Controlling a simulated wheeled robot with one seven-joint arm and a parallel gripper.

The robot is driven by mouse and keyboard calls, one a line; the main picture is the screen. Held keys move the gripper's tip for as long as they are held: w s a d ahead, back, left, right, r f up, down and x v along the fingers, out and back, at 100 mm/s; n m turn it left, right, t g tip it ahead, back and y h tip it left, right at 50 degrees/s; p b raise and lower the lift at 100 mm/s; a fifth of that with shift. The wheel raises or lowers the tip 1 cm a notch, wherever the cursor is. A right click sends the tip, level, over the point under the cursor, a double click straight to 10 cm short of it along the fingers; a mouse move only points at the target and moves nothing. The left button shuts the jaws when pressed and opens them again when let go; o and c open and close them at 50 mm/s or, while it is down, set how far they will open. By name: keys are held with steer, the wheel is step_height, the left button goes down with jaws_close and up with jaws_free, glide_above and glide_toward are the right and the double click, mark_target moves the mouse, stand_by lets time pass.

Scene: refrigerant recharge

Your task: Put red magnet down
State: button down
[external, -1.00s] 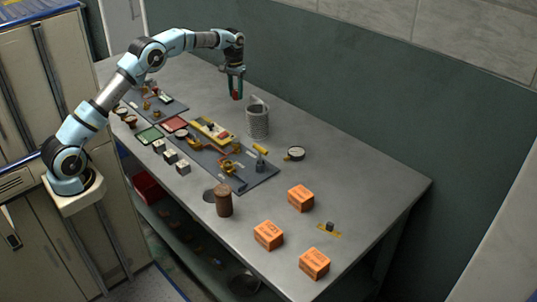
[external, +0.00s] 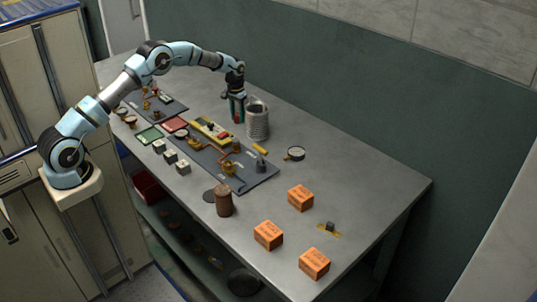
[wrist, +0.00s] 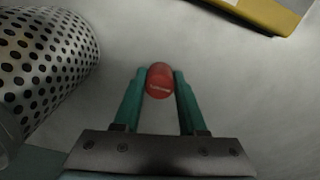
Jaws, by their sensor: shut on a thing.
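The red magnet (wrist: 160,81) is a rounded red piece with small pale lettering, held between the two green fingers in the wrist view. My gripper (external: 237,117) is shut on it and points down at the grey table, just left of the perforated metal cylinder (external: 258,122). In the external view the magnet is mostly hidden by the fingers. It is low over the table; I cannot tell whether it touches the surface.
The perforated cylinder also fills the left of the wrist view (wrist: 42,62). A yellow tray (external: 209,129) lies to the left and front, its edge showing in the wrist view (wrist: 268,12). Orange boxes (external: 301,198) and a brown cylinder (external: 223,201) stand nearer the front. The table's right side has free room.

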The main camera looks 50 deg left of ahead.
mark_target(235, 112)
steer(key=shift+f, duration=0.2)
steer(key=shift+c, duration=2.3)
jaws_free()
step_height(235, 112, up, 11)
steer(key=b, duration=0.3)
steer(key=s+d+r+m, duration=0.1)
steer(key=s+d+r, duration=0.15)
steer(key=s, duration=0.35)
steer(key=s+d+f+m, duration=0.1)
steer(key=s+d+f, duration=0.1)
steer(key=s, duration=1.5)
steer(key=s+d+f+m+t, duration=0.1)
steer(key=s+d+f, duration=0.1)
steer(key=s, duration=1.5)
steer(key=shift+s+f+m+t, duration=0.2)
steer(key=shift+f+m+t, duration=0.1)
steer(key=shift+m, duration=0.1)
